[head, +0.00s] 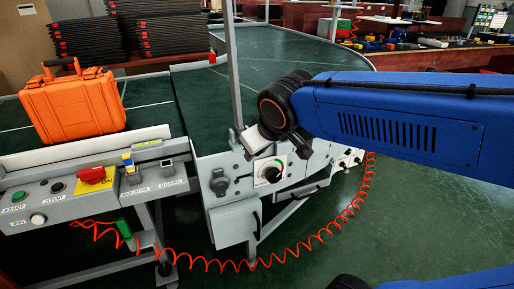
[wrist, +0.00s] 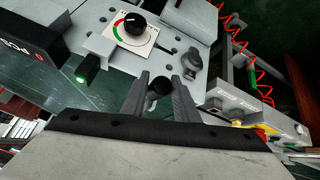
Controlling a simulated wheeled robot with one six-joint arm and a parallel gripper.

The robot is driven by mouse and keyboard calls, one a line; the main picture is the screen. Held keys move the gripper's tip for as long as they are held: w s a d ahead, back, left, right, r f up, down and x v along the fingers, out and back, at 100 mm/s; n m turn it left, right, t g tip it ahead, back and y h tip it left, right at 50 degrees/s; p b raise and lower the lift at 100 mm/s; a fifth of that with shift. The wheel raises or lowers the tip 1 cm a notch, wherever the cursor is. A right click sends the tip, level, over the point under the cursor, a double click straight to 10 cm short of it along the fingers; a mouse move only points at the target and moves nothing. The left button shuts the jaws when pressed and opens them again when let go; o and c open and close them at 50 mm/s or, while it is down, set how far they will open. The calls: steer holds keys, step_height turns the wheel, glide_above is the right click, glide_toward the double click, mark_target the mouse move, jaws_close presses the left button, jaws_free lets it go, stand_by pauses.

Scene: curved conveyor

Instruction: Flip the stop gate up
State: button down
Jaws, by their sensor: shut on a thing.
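In the wrist view my gripper (wrist: 160,80) has its two grey fingers on either side of a dark round knob (wrist: 158,88), and it is shut on it. The knob is at the edge of the grey conveyor end panel (wrist: 107,45). It seems to belong to the stop gate, but I cannot make out the gate plate or its angle. In the head view my gripper body (head: 257,139) is at the top of the panel, partly behind my blue arm. The fingertips and knob are hidden there.
The panel carries a dial with a red and green scale (head: 269,172) and a grey rotary handle (head: 218,183). An orange case (head: 75,104) stands on the green belt at left. A red emergency button (head: 92,174) and a coiled red hose (head: 300,248) are nearby.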

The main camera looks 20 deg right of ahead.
steer(key=shift+a+f, duration=0.1)
steer(key=shift+f, duration=0.2)
steer(key=c, duration=1.5)
jaws_free()
steer(key=shift+a, duration=0.1)
steer(key=shift+r, duration=0.1)
steer(key=shift+s+r, duration=0.3)
steer(key=shift+r, duration=0.2)
steer(key=v, duration=1.6)
steer(key=shift+s, duration=0.1)
steer(key=s+d+f+m+g, duration=0.1)
steer(key=d+f, duration=0.1)
steer(key=f, duration=0.5)
steer(key=s+d+f+m, duration=0.1)
steer(key=s+d+f, duration=0.1)
steer(key=f, duration=0.5)
steer(key=s+d+f+m+g, duration=0.1)
steer(key=d+f, duration=0.2)
steer(key=f, duration=0.4)
steer(key=shift+s+f+m+g, duration=0.2)
steer(key=shift+m+g, duration=0.1)
